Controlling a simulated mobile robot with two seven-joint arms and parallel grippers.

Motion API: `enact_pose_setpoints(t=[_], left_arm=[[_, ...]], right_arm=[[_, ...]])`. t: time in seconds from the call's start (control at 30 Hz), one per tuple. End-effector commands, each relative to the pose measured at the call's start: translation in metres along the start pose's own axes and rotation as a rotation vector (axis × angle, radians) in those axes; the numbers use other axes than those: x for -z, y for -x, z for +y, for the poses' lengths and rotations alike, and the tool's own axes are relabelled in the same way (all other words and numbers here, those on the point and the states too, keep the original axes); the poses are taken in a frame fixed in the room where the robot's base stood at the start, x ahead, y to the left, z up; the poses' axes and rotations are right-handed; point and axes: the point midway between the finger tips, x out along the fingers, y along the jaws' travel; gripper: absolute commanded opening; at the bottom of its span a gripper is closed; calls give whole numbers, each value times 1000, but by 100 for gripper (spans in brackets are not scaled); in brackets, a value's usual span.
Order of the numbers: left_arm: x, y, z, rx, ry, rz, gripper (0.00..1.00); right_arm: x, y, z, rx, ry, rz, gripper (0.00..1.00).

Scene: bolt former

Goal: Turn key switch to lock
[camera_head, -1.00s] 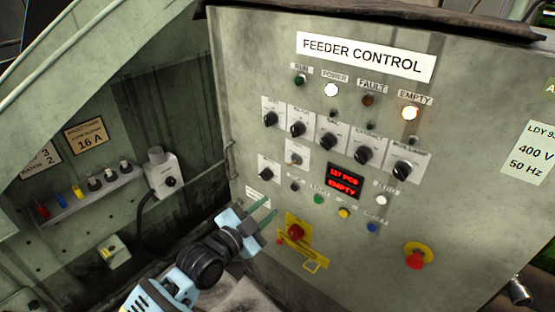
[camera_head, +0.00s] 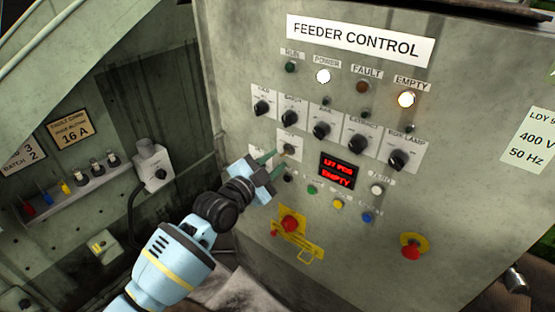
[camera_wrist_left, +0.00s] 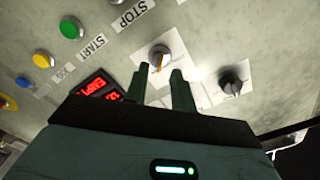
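The key switch (camera_head: 289,149) is a small silver switch on a white plate, on the feeder control panel (camera_head: 460,190), left of the red display. In the left wrist view the key switch (camera_wrist_left: 160,57) has a round metal collar and an orange-brown key. My left gripper (camera_head: 278,160) points at it from the lower left. In the wrist view its fingers (camera_wrist_left: 157,78) are apart with an empty gap, just short of the key switch. I cannot tell whether they touch it. The switch's label is not readable. My right gripper is not in view.
A row of black knobs (camera_head: 321,131) runs above the key switch. Another black knob (camera_wrist_left: 232,82) sits beside it. Several push buttons (camera_head: 339,204) and a red knob on a yellow bracket (camera_head: 290,223) lie below. A red emergency stop (camera_head: 411,252) is at lower right.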

Motion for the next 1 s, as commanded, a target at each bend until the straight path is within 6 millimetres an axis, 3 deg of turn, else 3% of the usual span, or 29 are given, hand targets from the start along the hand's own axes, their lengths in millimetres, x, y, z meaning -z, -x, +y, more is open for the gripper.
enact_pose_setpoints(t=[0.2,0.53,0.73,1.0], left_arm=[[0,-16,1,-1,1,-1,25],[0,-18,1,-1,0,0,25],[0,-18,0,-1,0,0,0],[0,-17,0,-1,3,-1,0]], right_arm=[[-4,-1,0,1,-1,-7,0],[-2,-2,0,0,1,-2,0],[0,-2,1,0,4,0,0],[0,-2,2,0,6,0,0]])
